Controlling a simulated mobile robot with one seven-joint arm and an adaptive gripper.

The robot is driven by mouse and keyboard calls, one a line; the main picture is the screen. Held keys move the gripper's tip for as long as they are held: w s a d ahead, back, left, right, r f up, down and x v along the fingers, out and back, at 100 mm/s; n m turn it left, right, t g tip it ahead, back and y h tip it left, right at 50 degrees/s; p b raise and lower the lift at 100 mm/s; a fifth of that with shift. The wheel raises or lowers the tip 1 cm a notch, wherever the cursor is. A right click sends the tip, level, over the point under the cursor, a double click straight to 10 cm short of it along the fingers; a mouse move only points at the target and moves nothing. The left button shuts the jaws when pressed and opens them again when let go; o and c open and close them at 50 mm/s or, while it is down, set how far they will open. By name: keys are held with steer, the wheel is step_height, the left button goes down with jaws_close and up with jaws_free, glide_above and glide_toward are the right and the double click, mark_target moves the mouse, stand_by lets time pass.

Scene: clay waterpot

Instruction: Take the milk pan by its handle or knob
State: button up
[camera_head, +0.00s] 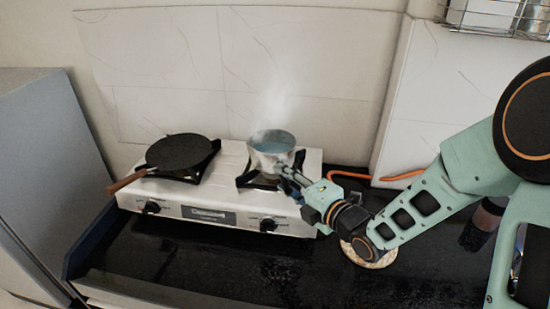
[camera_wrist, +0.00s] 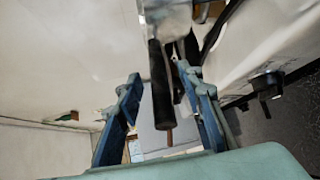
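The milk pan (camera_head: 272,148) is a small grey pot with bluish contents, steaming on the stove's right burner. Part of its pale side (camera_wrist: 166,16) shows at the top of the wrist view. Its dark handle (camera_wrist: 158,82) points toward my gripper. My gripper (camera_head: 292,178) is just right of and in front of the pan in the head view, covering most of the handle there. In the wrist view my gripper (camera_wrist: 159,76) is open, with its blue fingers on either side of the handle and gaps visible.
A white two-burner stove (camera_head: 185,207) stands on a black counter (camera_head: 200,265). A black frying pan (camera_head: 182,152) with a brown handle sits on the left burner. An orange hose (camera_head: 350,175) runs behind. A round pale mat (camera_head: 370,256) lies under my arm. The tiled wall is close behind.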

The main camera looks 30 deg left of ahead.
steer(key=shift+c, duration=0.7)
jaws_close()
steer(key=shift+a+r, duration=0.1)
steer(key=shift+r, duration=0.1)
